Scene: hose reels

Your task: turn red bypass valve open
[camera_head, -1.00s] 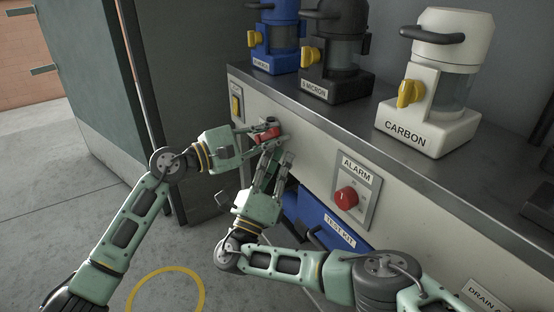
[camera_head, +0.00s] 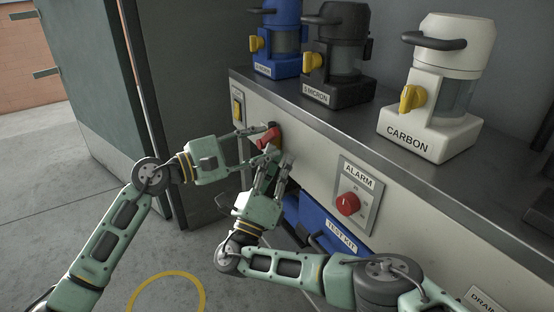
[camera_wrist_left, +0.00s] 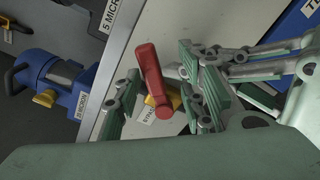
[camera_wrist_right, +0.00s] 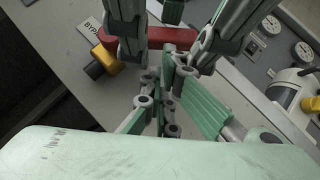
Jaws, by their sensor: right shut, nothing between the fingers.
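The red bypass valve handle (camera_head: 267,138) is on the cabinet front, below the counter edge. In the left wrist view the red handle (camera_wrist_left: 155,80) lies between the two spread fingers of my left gripper (camera_wrist_left: 158,92), with a yellow part (camera_wrist_left: 160,106) behind it. My left gripper (camera_head: 248,146) comes in from the left and is open, with gaps showing beside the handle. My right gripper (camera_head: 272,158) is shut and empty just below the handle. In the right wrist view its closed fingers (camera_wrist_right: 172,75) sit close to the red handle (camera_wrist_right: 175,37); contact is unclear.
A red alarm knob (camera_head: 347,204) is on a plate to the right. A blue test kit (camera_head: 325,232) sits below. The counter holds the white carbon filter (camera_head: 435,95), a black filter (camera_head: 335,60) and a blue filter (camera_head: 277,40). A yellow switch (camera_head: 238,107) is left of the valve.

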